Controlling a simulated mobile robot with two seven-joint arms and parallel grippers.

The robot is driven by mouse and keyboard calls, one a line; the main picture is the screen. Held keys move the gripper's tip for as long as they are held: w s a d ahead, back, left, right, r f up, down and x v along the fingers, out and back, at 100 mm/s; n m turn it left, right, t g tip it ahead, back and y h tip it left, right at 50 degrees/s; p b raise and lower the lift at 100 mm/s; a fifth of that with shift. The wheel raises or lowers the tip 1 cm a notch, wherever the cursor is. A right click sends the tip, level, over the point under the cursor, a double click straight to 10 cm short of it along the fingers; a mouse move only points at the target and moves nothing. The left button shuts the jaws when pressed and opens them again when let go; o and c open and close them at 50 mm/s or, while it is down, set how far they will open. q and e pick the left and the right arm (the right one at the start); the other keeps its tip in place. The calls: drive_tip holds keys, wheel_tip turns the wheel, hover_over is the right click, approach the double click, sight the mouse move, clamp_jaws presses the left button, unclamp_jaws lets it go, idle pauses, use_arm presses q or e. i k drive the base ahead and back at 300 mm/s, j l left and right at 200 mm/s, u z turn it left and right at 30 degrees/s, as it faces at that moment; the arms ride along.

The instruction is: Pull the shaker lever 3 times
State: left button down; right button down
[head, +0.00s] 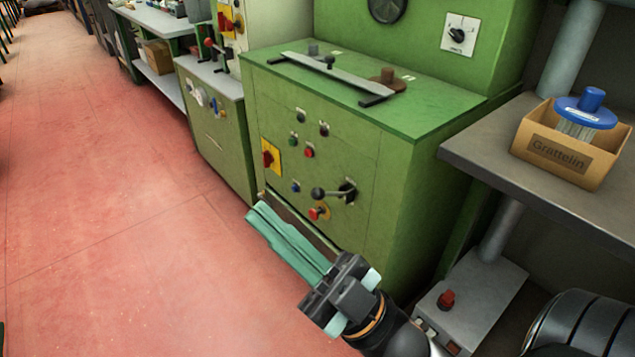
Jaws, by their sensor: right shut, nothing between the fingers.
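A green machine (410,190) stands in the middle of the head view. Its front carries a black lever with a round knob (318,193), which points left from its pivot. Another lever with a red knob (210,43) stands on the machine farther back; I cannot tell which one is the shaker lever. My right gripper (262,217) comes in from the lower right, in front of the green machine. Its long teal fingers are shut together and empty, pointing up and left, and appear below and left of the black lever, apart from it. My left gripper is out of view.
Red buttons (317,213) and a yellow switch plate (270,156) sit near the black lever. A grey table (480,155) at right bears a cardboard box (558,160) holding a blue-lidded container (588,106). The red floor (120,220) at left is clear.

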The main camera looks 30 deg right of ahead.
sight(319, 193)
drive_tip(key=z, duration=1.55)
drive_tip(key=i, duration=0.45)
